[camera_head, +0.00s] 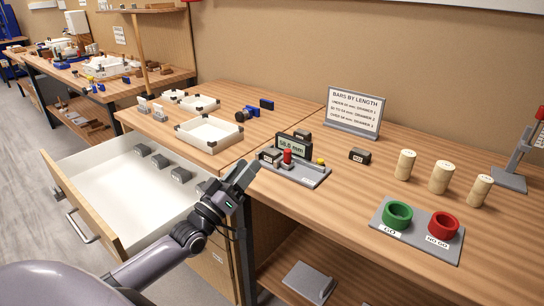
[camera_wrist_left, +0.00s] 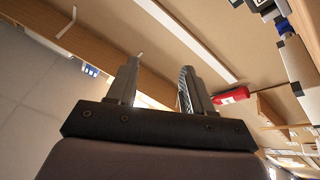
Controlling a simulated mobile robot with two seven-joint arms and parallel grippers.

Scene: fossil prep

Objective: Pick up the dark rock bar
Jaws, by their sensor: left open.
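A short dark rock bar (camera_head: 360,156) with a white label lies on the right bench, to the right of the measuring gauge. Another dark bar (camera_head: 271,157) sits at the left of the gauge (camera_head: 305,177), whose display (camera_head: 293,146) reads about 58.5 mm. A third dark bar (camera_head: 303,136) shows partly behind the display. My left gripper (camera_head: 246,173) is open and empty, in front of the gauge's left end and near the bench edge. Its two fingers (camera_wrist_left: 157,72) are apart with nothing between them in the left wrist view. My right gripper is out of view.
An open white drawer (camera_head: 110,185) holding several dark bars is at the left. A sign (camera_head: 354,111), wooden cylinders (camera_head: 441,177), and a grey plate (camera_head: 418,243) with green (camera_head: 397,215) and red (camera_head: 443,226) rings stand on the bench. White trays (camera_head: 209,143) stand behind.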

